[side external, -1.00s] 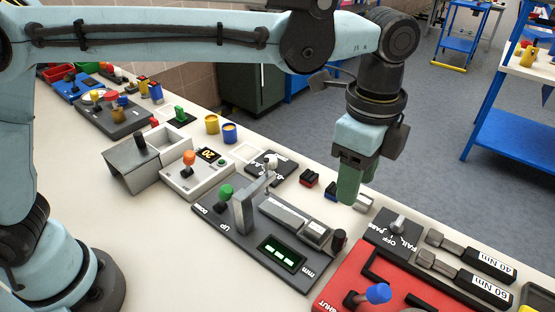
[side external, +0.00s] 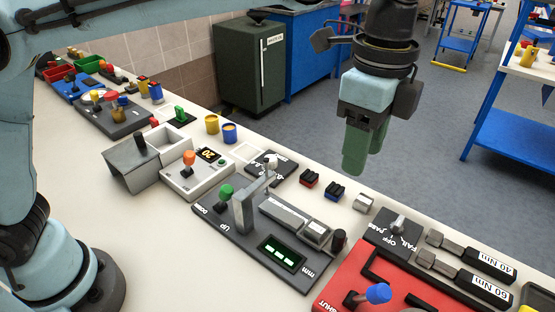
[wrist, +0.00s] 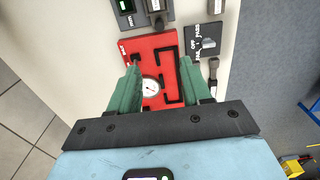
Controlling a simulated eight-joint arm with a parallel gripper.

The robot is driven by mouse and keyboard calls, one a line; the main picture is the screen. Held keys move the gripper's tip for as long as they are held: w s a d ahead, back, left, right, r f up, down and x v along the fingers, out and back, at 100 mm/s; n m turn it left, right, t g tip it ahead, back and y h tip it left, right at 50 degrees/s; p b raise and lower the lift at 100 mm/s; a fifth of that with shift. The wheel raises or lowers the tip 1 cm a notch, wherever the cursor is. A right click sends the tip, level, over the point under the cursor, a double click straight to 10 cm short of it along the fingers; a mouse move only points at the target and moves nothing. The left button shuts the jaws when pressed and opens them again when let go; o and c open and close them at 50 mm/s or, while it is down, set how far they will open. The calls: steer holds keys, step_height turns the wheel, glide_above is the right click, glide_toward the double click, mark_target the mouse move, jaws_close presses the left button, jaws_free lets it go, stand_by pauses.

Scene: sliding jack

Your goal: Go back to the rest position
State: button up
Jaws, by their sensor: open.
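My gripper (side external: 362,150) has green fingers and hangs in the air, well above the bench, beyond its far edge in the side view. In the wrist view my gripper (wrist: 162,88) shows its two fingers spread apart with nothing between them. The sliding jack (side external: 250,215) sits on a dark base with UP and DOWN labels, a green-knobbed lever (side external: 225,193) and a lit mm display (side external: 281,252). It stands left of and below my gripper.
A red panel (side external: 340,295) with a blue-knobbed lever lies at the front right; the wrist view shows it with a round gauge (wrist: 150,88). Torque wrenches (side external: 465,265) lie beside it. A dark cabinet (side external: 250,65) stands behind the bench. The air around my gripper is clear.

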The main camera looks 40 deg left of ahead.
steer(key=a+f+n+t+h, duration=0.1)
steer(key=a+n+t, duration=0.2)
steer(key=a+n, duration=1)
steer(key=s+a+f+n+t, duration=0.2)
steer(key=s+a+f, duration=0.1)
steer(key=a, duration=0.5)
steer(key=s+a+f+n+t+y, duration=0.1)
steer(key=s+a+f+n+t, duration=0.1)
steer(key=a, duration=0.6)
step_height(320, 180, down, 3)
steer(key=s+n, duration=0.1)
steer(key=s, duration=0.1)
steer(key=shift+s, duration=0.3)
